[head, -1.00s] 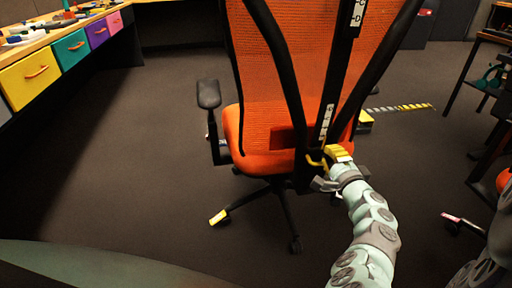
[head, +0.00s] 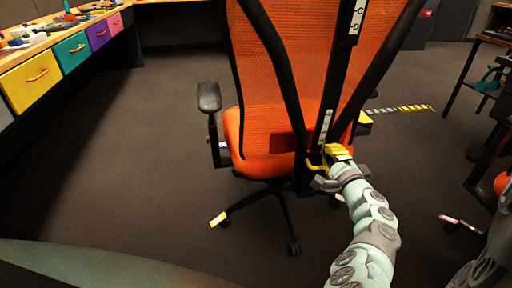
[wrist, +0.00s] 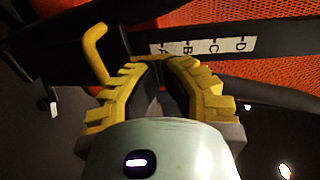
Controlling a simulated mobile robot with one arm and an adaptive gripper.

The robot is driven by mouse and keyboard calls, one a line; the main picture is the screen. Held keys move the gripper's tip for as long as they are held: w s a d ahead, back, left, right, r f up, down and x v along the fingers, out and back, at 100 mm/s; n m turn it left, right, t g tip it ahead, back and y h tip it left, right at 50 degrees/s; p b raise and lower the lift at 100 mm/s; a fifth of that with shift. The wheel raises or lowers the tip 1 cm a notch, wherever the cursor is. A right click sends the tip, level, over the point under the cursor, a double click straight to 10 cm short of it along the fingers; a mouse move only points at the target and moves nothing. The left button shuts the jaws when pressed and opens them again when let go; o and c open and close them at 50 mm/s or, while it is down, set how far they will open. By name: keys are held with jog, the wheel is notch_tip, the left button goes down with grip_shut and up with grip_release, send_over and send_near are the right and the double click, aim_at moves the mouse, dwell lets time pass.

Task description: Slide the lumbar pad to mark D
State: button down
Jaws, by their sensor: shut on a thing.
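The orange mesh chair stands with its back toward me. A dark red-orange pad (head: 288,140), which looks like the lumbar pad, shows low on the backrest, partly hidden by the frame. A yellow handle (head: 317,164) sticks out at the lower spine and also shows in the wrist view (wrist: 96,52). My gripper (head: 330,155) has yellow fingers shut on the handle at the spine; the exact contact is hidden. In the wrist view, my gripper (wrist: 160,64) is beside the end marked A of the white scale (wrist: 205,47). Mark D is at the scale's far right end.
Another lettered strip (head: 357,17) is higher on the spine. The chair's armrest (head: 209,97) and wheeled base (head: 280,205) are close by. A workbench with coloured drawers (head: 70,48) stands at left. Dark furniture is at right. The floor at left is clear.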

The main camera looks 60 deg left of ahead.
jog(key=shift+r+p, duration=1.5)
jog(key=shift+r, duration=0.4)
dwell(0.5)
notch_tip(320, 180, down, 3)
jog(key=b, duration=0.3)
jog(key=shift+f, duration=0.1)
jog(key=v, duration=0.9)
dwell(0.5)
dwell(0.5)
